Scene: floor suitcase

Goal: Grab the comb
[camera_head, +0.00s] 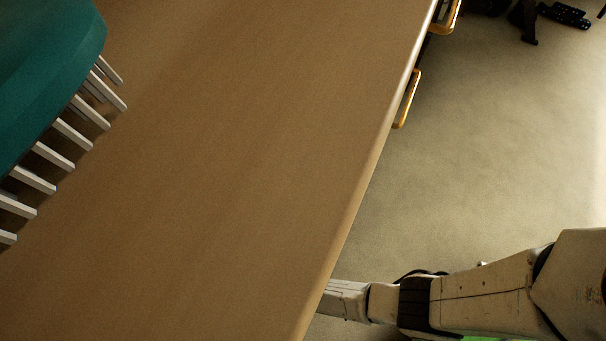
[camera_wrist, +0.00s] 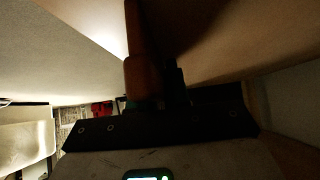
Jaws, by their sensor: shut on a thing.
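A teal body with a row of white, tooth-like prongs (camera_head: 45,75) lies on the wooden tabletop at the upper left in the head view. It looks like a comb or brush and is cut off by the frame. My gripper (camera_wrist: 156,75) shows dark in the wrist view. It is shut on a brown bar (camera_wrist: 140,72), perhaps a handle; the bar's far end is unclear. In the head view my arm comes in at the lower right, and its end is hidden at the table's edge, well apart from the teal thing.
The wooden table (camera_head: 220,150) is bare in the middle. Gold-coloured handles (camera_head: 407,99) stick out from its right side. The carpet floor (camera_head: 480,170) to the right is mostly clear. Dark objects (camera_head: 565,14) lie at the far top right.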

